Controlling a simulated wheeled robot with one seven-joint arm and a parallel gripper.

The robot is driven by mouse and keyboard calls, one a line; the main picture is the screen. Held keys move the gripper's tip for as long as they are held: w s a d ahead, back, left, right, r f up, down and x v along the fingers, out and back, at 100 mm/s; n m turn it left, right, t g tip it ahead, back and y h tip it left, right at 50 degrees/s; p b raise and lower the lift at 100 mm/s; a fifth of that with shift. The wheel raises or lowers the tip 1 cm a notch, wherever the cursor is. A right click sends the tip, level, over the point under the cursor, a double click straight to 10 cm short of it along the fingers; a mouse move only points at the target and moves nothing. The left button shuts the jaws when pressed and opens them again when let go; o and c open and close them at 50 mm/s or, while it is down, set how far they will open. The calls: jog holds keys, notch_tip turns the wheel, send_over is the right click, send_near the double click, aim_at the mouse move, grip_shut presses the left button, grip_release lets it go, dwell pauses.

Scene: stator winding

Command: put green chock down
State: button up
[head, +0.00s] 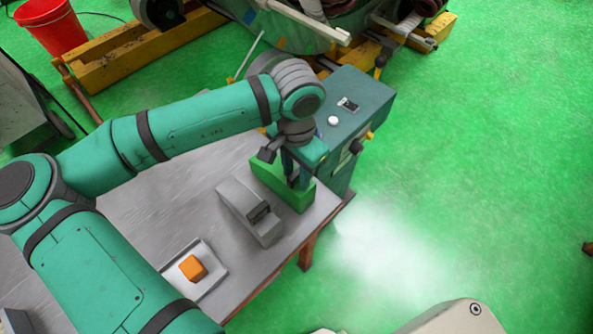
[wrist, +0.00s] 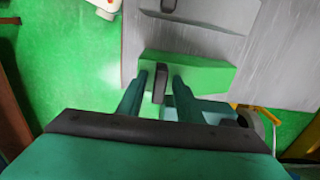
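The green chock (head: 268,178) is a bright green block at the table's right end, beside the grey device. It appears to rest on the tabletop. In the wrist view the chock (wrist: 205,75) lies across the picture, with a dark upright piece (wrist: 160,82) like a handle on its near side. My gripper (head: 294,178) points down at the chock. In the wrist view its two fingers (wrist: 160,76) stand on either side of the dark piece, with a narrow gap showing at each side. The fingers partly hide the chock.
A grey device with a dark handle (head: 240,203) stands close beside the chock. An orange block (head: 193,267) lies on a light tray (head: 212,280) on the grey table (head: 150,215). A teal machine (head: 352,112) stands just behind. Green floor is open to the right.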

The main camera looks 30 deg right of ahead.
jog(key=shift+r, duration=0.15)
notch_tip(320, 180, up, 12)
dwell(0.4)
dwell(0.4)
